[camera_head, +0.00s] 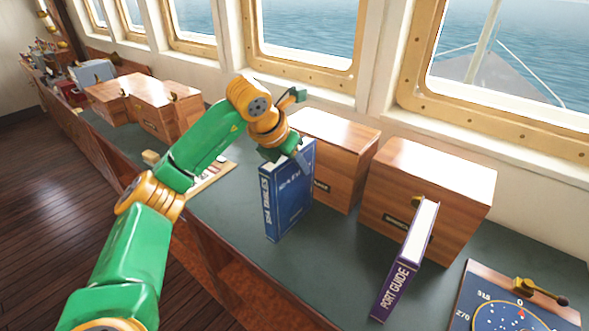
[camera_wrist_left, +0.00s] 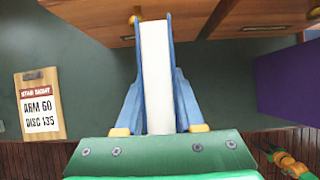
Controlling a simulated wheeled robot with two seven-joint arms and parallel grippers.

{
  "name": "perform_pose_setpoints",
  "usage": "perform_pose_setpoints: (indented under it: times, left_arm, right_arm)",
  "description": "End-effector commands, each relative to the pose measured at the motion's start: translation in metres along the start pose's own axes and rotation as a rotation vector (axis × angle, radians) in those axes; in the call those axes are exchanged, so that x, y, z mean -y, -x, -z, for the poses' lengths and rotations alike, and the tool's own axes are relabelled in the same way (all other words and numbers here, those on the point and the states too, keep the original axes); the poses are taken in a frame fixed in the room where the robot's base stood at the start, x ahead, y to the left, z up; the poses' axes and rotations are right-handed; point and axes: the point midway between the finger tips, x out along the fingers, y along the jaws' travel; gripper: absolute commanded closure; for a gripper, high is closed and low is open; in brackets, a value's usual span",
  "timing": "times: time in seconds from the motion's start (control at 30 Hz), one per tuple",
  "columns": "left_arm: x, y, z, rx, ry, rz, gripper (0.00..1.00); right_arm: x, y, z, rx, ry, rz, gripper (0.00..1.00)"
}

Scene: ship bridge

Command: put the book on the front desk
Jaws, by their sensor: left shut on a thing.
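A blue book (camera_head: 288,195) with white lettering on its spine stands upright over the dark green desk top (camera_head: 335,265). My left gripper (camera_head: 296,155) is shut on the top of this book. In the left wrist view the book's white page edge (camera_wrist_left: 157,75) runs between the two fingers (camera_wrist_left: 158,112). I cannot tell whether its lower edge touches the desk. A purple book (camera_head: 408,262), marked PORT GUIDE, stands to the right, in front of a wooden box.
Wooden boxes (camera_head: 425,190) line the desk below the windows, one right behind the blue book (camera_head: 330,160). A chart board (camera_head: 510,305) with a brass arm lies at the right. A star sight card (camera_wrist_left: 38,102) lies on the left. Desk between the books is clear.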

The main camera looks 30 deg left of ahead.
Motion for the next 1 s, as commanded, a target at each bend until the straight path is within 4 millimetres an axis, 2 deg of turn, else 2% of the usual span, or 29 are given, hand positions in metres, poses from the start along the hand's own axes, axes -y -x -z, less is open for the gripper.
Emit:
perform_pose_setpoints:
  times: [0.13, 0.5, 0.53, 0.63, 0.9, 1.0]
  left_arm:
    - [0.001, -0.02, 0.013, -0.002, -0.003, 0.0, 1.0]
    - [0.001, -0.025, 0.016, 0.001, -0.001, 0.002, 1.0]
    - [0.001, -0.026, 0.017, -0.001, -0.002, 0.002, 0.6]
    - [0.002, -0.025, 0.016, -0.001, -0.001, 0.002, 0.33]
    - [0.002, -0.024, 0.016, -0.001, -0.002, 0.002, 0.33]
    - [0.002, -0.018, 0.013, 0.0, -0.002, 0.002, 0.33]
  right_arm:
    - [0.0, 0.0, -0.001, 0.001, 0.0, 0.0, 0.5]
    - [0.001, -0.004, -0.001, 0.002, -0.001, 0.002, 0.5]
    - [0.002, -0.004, -0.001, 0.002, -0.001, 0.002, 0.5]
    - [0.002, -0.003, -0.001, 0.002, -0.001, 0.003, 0.5]
    - [0.002, -0.003, -0.001, 0.002, -0.001, 0.003, 0.5]
    - [0.002, 0.001, -0.001, 0.002, -0.001, 0.003, 0.5]
